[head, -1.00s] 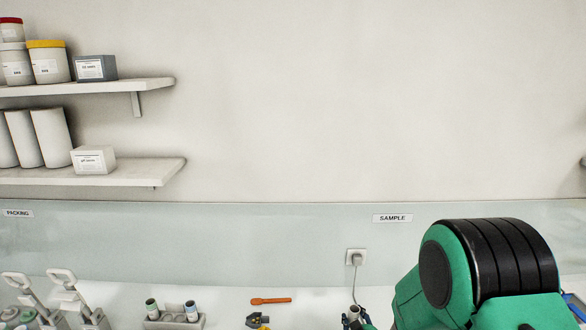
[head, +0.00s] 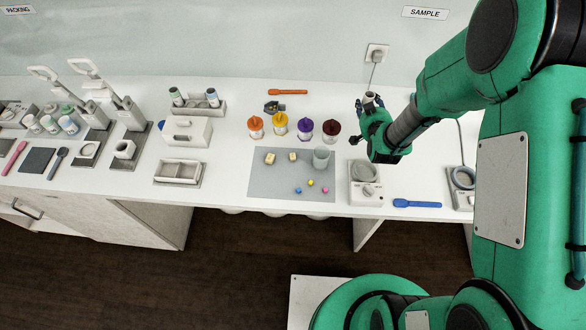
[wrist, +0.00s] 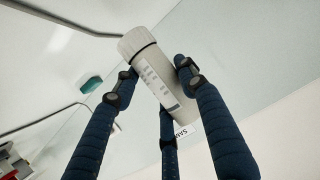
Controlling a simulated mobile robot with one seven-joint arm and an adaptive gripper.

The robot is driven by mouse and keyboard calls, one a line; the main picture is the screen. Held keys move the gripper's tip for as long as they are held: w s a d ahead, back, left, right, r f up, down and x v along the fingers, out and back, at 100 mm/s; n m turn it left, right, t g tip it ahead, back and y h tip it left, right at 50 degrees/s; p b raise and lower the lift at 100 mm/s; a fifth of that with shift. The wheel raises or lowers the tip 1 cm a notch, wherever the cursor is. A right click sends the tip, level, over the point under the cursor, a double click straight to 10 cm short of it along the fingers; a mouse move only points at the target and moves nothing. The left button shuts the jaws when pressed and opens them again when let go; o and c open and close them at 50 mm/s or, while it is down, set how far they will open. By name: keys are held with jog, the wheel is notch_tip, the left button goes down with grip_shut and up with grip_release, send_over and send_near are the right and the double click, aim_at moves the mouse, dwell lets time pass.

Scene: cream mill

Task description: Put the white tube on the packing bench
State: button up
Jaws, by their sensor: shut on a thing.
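The white tube (wrist: 160,82), with a ribbed cap and a printed label, is between the dark blue fingers of my gripper (wrist: 158,85) in the wrist view. My gripper is shut on it. In the head view my gripper (head: 368,106) is above the back of the bench, below the SAMPLE sign, with the pale tube end (head: 371,97) just showing; the rest of the tube is hidden. The packing bench (head: 20,187) is the left part of the white counter, under the PACKING sign (head: 17,10).
Grey lever devices (head: 88,92), small jars (head: 50,122) and a dark square pad (head: 37,160) crowd the left side. A rack with two tubes (head: 198,106), several coloured-lid jars (head: 280,124), a grey mat (head: 265,183) and a white scale-like device (head: 366,185) fill the middle.

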jog(key=shift+s+a+r, duration=0.15)
jog(key=shift+a+r, duration=0.05)
jog(key=shift+r, duration=0.85)
jog(key=s+a+r+n+y+b, duration=0.1)
jog(key=s+a+n+y, duration=0.1)
jog(key=s+a, duration=1.15)
jog(key=s+a+n+y+b, duration=0.1)
jog(key=s+a, duration=0.1)
jog(key=s, duration=0.8)
jog(key=s+a+f+y, duration=0.1)
jog(key=s, duration=0.9)
jog(key=shift+s+a+n+g+b, duration=0.15)
jog(key=shift+a+n+g+b, duration=0.15)
jog(key=shift+a+n+b, duration=0.1)
jog(key=shift+s+f, duration=0.1)
jog(key=shift+s, duration=0.05)
jog(key=shift+f, duration=2.5)
